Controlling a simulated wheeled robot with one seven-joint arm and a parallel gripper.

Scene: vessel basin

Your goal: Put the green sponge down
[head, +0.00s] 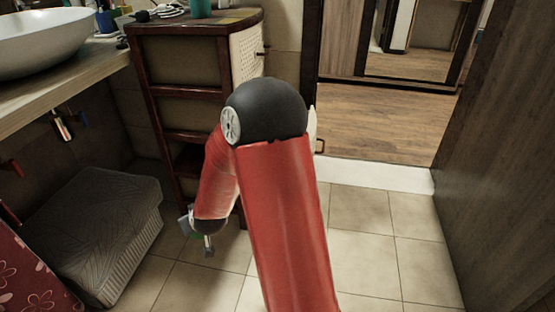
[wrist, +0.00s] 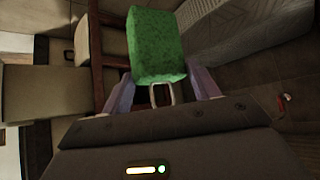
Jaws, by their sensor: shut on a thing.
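The green sponge (wrist: 157,45) is a speckled green block in the upper middle of the wrist view. My gripper (wrist: 160,84) is shut on it, with a purple-grey finger at each side of its lower end. In the head view my gripper (head: 208,240) is small and low, just below my bent red arm, in front of the wooden cabinet. Only a small bit of green shows beside it there; the rest of the sponge is hidden behind my arm.
A grey textured hamper (head: 95,225) stands on the left under the counter (head: 60,90) with its white basin (head: 40,42). A dark wooden cabinet (head: 180,62) stands behind my arm. Tiled floor (head: 375,255) is clear on the right, before a doorway.

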